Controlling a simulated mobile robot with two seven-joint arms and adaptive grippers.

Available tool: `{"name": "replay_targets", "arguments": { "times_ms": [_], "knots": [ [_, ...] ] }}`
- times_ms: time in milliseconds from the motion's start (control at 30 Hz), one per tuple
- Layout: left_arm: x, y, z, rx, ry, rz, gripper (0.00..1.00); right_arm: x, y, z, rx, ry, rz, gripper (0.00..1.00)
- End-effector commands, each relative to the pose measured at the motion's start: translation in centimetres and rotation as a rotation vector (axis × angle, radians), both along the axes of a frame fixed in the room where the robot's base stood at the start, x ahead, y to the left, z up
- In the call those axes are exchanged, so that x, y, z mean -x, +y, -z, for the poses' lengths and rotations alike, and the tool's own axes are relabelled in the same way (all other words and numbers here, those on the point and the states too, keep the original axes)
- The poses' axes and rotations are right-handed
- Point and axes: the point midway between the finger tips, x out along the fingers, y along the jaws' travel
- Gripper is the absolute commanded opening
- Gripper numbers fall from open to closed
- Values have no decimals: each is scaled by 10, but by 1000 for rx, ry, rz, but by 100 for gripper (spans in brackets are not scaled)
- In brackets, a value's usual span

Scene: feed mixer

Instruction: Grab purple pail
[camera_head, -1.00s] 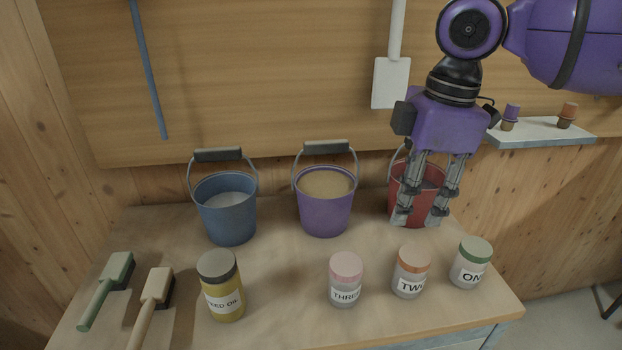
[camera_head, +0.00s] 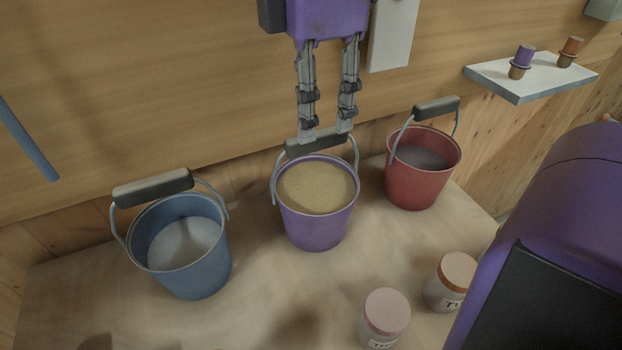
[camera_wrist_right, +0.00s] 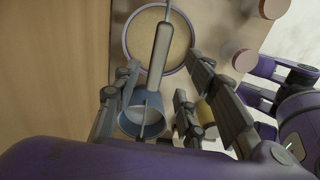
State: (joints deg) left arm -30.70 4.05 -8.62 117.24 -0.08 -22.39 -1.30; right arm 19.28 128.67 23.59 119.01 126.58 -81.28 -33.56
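The purple pail (camera_head: 316,228) stands upright on the table, filled with a tan grainy feed. Its dark-gripped handle (camera_head: 312,144) is raised. My right gripper (camera_head: 325,134) points down from above with its fingers apart, the tips at the handle. In the right wrist view the handle (camera_wrist_right: 160,52) runs between the open fingertips (camera_wrist_right: 164,64), and the pail's rim (camera_wrist_right: 128,38) shows beyond. I cannot tell whether the fingers touch the handle. My left gripper (camera_wrist_right: 262,95) shows partly at the right of the right wrist view, fingers apart and away from the pail.
A blue pail (camera_head: 200,270) stands to the left and a red pail (camera_head: 418,185) to the right, handles raised. A pink-lidded jar (camera_head: 386,318) and an orange-lidded jar (camera_head: 447,282) stand in front. The wooden wall (camera_head: 150,90) is close behind. A small shelf (camera_head: 500,82) is at right.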

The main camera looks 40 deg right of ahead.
Motion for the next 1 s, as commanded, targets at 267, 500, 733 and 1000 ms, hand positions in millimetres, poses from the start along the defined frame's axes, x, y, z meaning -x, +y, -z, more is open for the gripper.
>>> {"name": "replay_targets", "arguments": {
  "times_ms": [267, 500, 733, 1000],
  "knots": [
    [7, 1, 4, -1, 14, -1, 40, 0, -5, 40, 1, 2, -1, 39],
    [-2, -1, 3, 1, -2, 2, 40, -1, -5, 54, -1, -2, 0, 39],
    [-8, -2, 1, 3, -13, 4, 40, -1, -5, 53, -1, -2, 0, 39],
    [-5, -2, 1, 2, -9, 4, 40, 0, -5, 56, -1, -1, 0, 39]
  ]
}}
